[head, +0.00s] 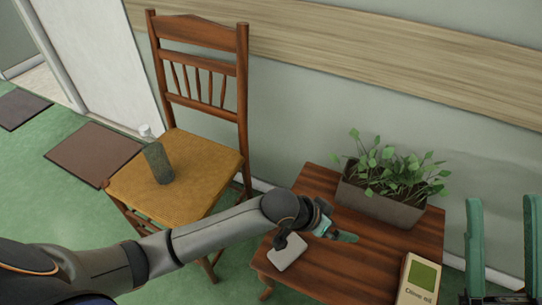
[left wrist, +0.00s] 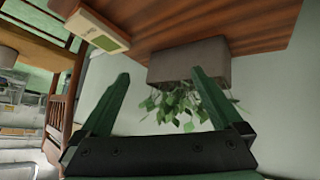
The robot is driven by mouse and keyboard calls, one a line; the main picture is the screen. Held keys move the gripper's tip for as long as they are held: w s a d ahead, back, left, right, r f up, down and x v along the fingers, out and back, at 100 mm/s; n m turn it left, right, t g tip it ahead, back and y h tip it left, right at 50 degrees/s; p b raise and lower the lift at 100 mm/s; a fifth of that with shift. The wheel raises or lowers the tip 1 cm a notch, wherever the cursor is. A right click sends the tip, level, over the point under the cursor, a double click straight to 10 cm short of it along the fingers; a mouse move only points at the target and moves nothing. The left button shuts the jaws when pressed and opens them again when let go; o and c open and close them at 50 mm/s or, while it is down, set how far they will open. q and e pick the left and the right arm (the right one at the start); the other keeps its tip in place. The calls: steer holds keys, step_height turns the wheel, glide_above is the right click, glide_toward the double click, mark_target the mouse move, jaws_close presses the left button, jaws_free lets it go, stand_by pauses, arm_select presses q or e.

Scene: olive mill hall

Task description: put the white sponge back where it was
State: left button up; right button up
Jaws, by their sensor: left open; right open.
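A pale, rounded block that looks like the white sponge (head: 289,252) lies at the left front part of the small wooden table (head: 345,268). My left wrist is over and just behind it, partly covering its upper edge. My left gripper (head: 334,228) is open, pointing right over the table, with the sponge outside its fingers. In the left wrist view the open fingers (left wrist: 163,76) have nothing between them but a view of the planter beyond. The sponge does not show there. My right gripper (head: 503,203) is open and empty at the right edge, beside the table.
A planter (head: 378,206) with leafy plants stands at the table's back. A box (head: 418,279) with a green panel stands at the front right. The table's middle is mostly clear.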

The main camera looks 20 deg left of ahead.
arm_select(q)
steer(key=s+a+r+t+h, duration=0.15)
steer(key=r+t, duration=0.35)
steer(key=r, duration=0.5)
steer(key=a+r+t+h, duration=0.25)
steer(key=r+t, duration=0.35)
steer(key=r, duration=0.3)
steer(key=s+a+r+m+t+h, duration=0.2)
steer(key=s+a+r+m, duration=0.1)
steer(key=s+r, duration=0.3)
steer(key=s+a+r+m+t+h, duration=0.3)
steer(key=s+r+m, duration=0.1)
steer(key=s+r, duration=0.3)
steer(key=shift+a+r, duration=0.35)
steer(key=shift+r, duration=0.45)
